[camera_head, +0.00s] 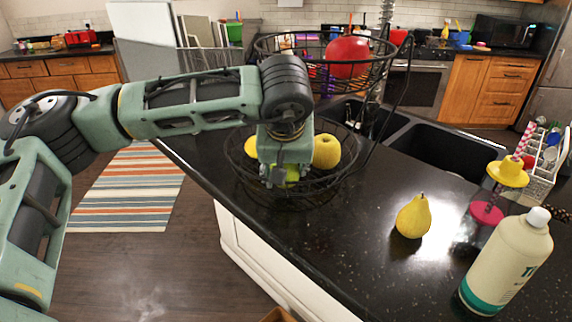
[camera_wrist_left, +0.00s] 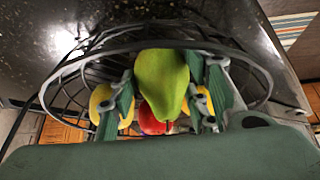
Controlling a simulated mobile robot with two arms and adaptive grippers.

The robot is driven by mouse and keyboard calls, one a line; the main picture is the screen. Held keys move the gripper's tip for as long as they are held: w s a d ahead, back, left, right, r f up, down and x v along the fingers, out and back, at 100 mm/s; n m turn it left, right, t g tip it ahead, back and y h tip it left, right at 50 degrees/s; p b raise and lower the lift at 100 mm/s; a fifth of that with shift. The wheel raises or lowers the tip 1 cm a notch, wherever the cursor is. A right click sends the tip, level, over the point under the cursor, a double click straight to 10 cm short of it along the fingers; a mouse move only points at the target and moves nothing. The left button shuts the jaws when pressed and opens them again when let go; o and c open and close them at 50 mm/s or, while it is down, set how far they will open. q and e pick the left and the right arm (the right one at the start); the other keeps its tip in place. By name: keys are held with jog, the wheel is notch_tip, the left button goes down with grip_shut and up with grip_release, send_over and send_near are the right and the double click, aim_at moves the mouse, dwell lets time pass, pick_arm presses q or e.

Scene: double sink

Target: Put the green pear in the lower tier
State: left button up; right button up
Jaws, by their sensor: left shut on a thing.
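The green pear (camera_wrist_left: 163,82) is between the fingers of my left gripper (camera_wrist_left: 160,105) in the left wrist view. My left gripper (camera_head: 283,178) is shut on it, inside the rim of the lower tier (camera_head: 243,181) of the black wire basket stand in the head view. There, only a little green of the pear (camera_head: 291,173) shows beside the gripper; the rest is hidden. Whether the pear touches the basket's bottom I cannot tell. A yellow apple (camera_head: 326,151) lies in the lower tier to the right of the gripper. My right gripper is not in view.
The upper tier (camera_head: 268,55) holds a large red fruit (camera_head: 347,57) and stands above and behind my gripper. A yellow pear (camera_head: 413,216), a bottle (camera_head: 507,262) and a yellow-topped pink item (camera_head: 509,173) stand on the counter at right. The double sink (camera_head: 440,150) is behind.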

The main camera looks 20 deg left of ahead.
pick_arm(q)
jog(key=shift+f, duration=0.2)
jog(key=o, duration=1.4)
jog(key=shift+c, duration=0.2)
jog(key=shift+r, duration=0.15)
jog(key=shift+r, duration=0.25)
jog(key=shift+s+d+r, duration=0.1)
jog(key=shift+s+r, duration=0.15)
jog(key=shift+r, duration=0.05)
jog(key=b+v, duration=0.2)
jog(key=v, duration=0.9)
